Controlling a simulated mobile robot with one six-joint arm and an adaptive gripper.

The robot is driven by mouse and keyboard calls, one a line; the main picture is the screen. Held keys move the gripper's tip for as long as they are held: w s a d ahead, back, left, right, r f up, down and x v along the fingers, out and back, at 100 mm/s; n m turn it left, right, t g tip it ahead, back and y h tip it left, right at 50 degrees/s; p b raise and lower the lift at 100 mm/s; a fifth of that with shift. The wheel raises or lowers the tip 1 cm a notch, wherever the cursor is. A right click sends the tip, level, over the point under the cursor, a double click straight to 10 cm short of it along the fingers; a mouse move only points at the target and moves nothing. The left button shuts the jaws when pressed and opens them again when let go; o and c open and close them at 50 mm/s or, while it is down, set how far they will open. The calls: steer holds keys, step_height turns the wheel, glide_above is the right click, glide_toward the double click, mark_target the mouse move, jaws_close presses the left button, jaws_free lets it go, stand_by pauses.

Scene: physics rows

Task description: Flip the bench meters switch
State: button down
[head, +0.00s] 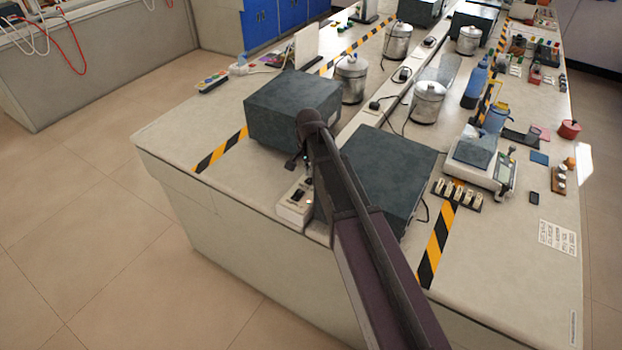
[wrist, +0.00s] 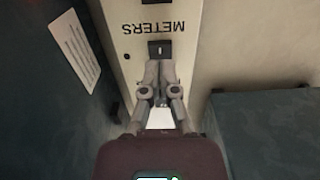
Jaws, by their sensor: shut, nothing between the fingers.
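The meters switch (wrist: 160,49) is a small dark rocker on a white panel, just below the printed word METERS, which appears upside down in the wrist view. The white switch box (head: 292,207) stands near the front edge of the bench in the head view. My gripper (wrist: 159,64) is shut and empty, with its fingertips right at the lower edge of the switch; I cannot tell whether they touch it. In the head view my arm hides the fingertips and part of the box.
Dark boxes stand on both sides, one to the left (head: 292,105) and one to the right (head: 395,175) of my arm. Striped tape (head: 222,150) marks the bench top (head: 175,135). Metal canisters (head: 428,102) stand farther back. The bench's near left corner is clear.

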mark_target(309, 181)
steer(key=shift+f+b, duration=1.3)
steer(key=shift+f, duration=0.1)
stand_by(1.2)
steer(key=shift+r, duration=0.15)
steer(key=shift+r+p, duration=3.4)
steer(key=shift+p, duration=0.1)
